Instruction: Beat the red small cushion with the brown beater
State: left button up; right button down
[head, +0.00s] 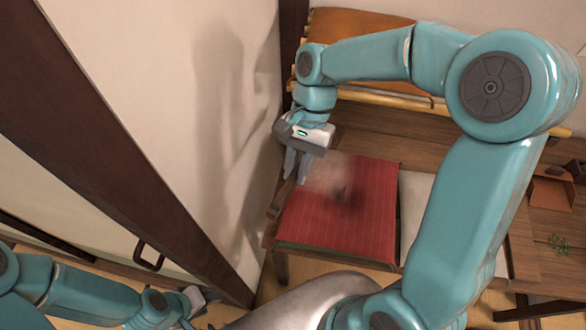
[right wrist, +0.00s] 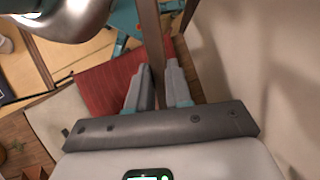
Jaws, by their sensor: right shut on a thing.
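The red small cushion (head: 330,225) lies flat on a low wooden bench. It has thin stripes, a dark smudge and a pale haze over its far left part. It also shows in the right wrist view (right wrist: 105,88). My right gripper (head: 300,178) is above the cushion's far left edge. In the right wrist view its fingers (right wrist: 158,85) are shut on the brown beater (right wrist: 150,35), seen as a straight brown shaft; its head is not clearly visible.
A pale cushion (head: 414,215) lies right of the red one. An orange cushion (head: 370,24) is behind, on a wooden frame. A pale wall (head: 200,110) and a dark post (head: 110,140) stand close on the left. A wooden table with a small plant (head: 558,243) is at the right.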

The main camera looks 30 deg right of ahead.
jog(key=shift+a, duration=0.1)
jog(key=shift+w, duration=0.25)
pick_arm(q)
jog(key=shift+w+a, duration=0.25)
jog(key=shift+a, duration=0.1)
pick_arm(e)
jog(key=shift+s, duration=0.1)
pick_arm(q)
jog(key=shift+f, duration=0.1)
pick_arm(e)
jog(key=shift+s, duration=0.1)
